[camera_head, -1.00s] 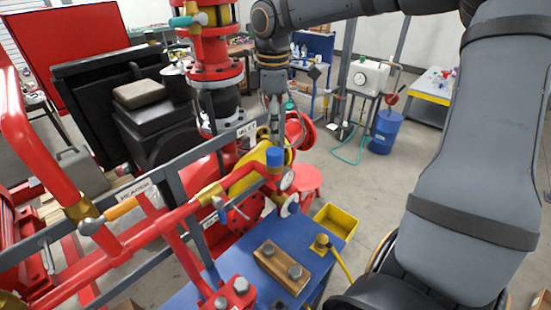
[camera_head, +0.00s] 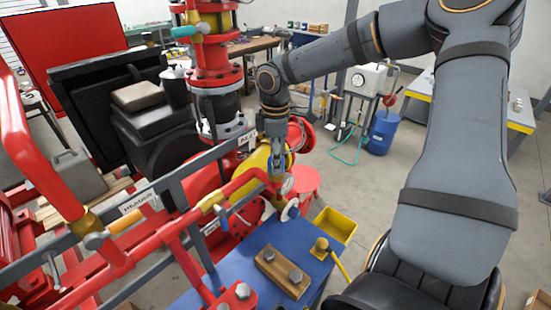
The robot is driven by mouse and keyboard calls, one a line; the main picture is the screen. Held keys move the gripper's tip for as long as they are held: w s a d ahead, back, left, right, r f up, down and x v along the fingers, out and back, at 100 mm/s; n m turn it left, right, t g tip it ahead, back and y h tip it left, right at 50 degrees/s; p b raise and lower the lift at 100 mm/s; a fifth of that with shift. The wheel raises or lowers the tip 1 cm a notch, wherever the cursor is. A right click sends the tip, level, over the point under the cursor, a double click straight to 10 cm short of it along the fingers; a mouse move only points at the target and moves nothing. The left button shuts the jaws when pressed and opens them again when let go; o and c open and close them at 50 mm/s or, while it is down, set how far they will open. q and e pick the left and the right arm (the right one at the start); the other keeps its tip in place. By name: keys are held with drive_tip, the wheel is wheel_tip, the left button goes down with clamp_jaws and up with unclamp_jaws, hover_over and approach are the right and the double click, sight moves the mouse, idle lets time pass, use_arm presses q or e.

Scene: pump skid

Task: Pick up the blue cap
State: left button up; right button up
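The blue cap sat on that pipe end a moment ago. The gripper's fingers now cover that spot, and the cap is almost wholly hidden behind or between them. I cannot tell whether the fingers touch the cap or have shut on it. My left gripper is not in view.
A blue bench (camera_head: 230,262) below holds a wooden block with bolts (camera_head: 282,271). A yellow bin (camera_head: 336,225) stands to the right. Grey rails (camera_head: 185,187) run at the left.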

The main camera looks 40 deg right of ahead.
drive_tip(key=c, duration=1)
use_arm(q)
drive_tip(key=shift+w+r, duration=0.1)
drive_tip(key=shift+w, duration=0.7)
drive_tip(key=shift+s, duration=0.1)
use_arm(e)
drive_tip(key=shift+r, duration=0.1)
drive_tip(key=shift+d+r, duration=0.1)
wheel_tip(320, 180, up, 2)
drive_tip(key=shift+w+r+b, duration=0.1)
drive_tip(key=shift+b, duration=1.05)
use_arm(q)
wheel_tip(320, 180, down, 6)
drive_tip(key=b, duration=0.3)
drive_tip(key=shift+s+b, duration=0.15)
drive_tip(key=shift+b, duration=0.25)
use_arm(e)
drive_tip(key=s+a+r, duration=0.6)
drive_tip(key=s+r, duration=0.4)
drive_tip(key=s, duration=0.3)
drive_tip(key=shift+r, duration=0.25)
